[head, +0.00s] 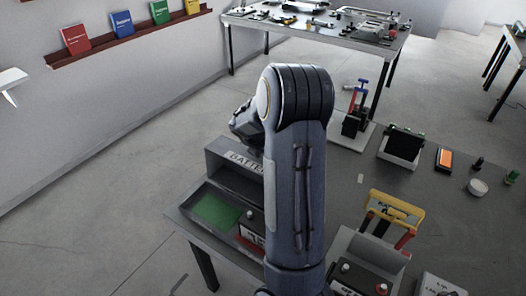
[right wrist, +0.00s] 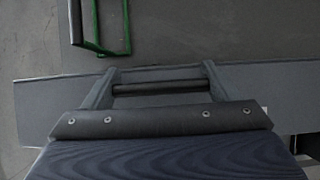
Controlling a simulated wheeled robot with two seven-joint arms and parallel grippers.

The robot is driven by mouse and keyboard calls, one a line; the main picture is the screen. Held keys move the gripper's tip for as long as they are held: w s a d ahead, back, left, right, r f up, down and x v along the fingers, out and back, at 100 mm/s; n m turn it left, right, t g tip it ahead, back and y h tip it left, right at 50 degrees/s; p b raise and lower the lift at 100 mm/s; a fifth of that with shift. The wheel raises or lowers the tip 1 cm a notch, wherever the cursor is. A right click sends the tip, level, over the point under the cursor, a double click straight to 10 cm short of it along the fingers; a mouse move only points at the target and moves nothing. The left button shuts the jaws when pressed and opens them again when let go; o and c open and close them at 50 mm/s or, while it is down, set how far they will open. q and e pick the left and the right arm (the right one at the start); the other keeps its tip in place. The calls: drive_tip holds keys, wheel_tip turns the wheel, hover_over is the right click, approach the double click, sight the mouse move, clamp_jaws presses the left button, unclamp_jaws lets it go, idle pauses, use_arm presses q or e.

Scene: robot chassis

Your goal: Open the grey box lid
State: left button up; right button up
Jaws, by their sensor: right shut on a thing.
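The grey box (head: 238,185) stands at the left end of the table, with a white lettered label on its upper part. My right arm comes up through the middle of the head view and hides the box's right side. My right gripper (head: 243,125) is at the box's upper edge, its fingertips mostly hidden by the arm. In the right wrist view the right gripper (right wrist: 158,88) is shut on a dark bar between its fingers, at a grey panel that looks like the lid (right wrist: 285,90). My left gripper is not in view.
To the right stand a yellow-handled case (head: 396,207), a black box (head: 404,145) and an orange device (head: 444,158). Another table (head: 325,35) is behind.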

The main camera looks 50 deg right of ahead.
drive_tip(key=shift+d, duration=0.15)
drive_tip(key=o, duration=1.3)
drive_tip(key=shift+f, duration=0.1)
drive_tip(key=v, duration=0.8)
drive_tip(key=shift+b, duration=0.4)
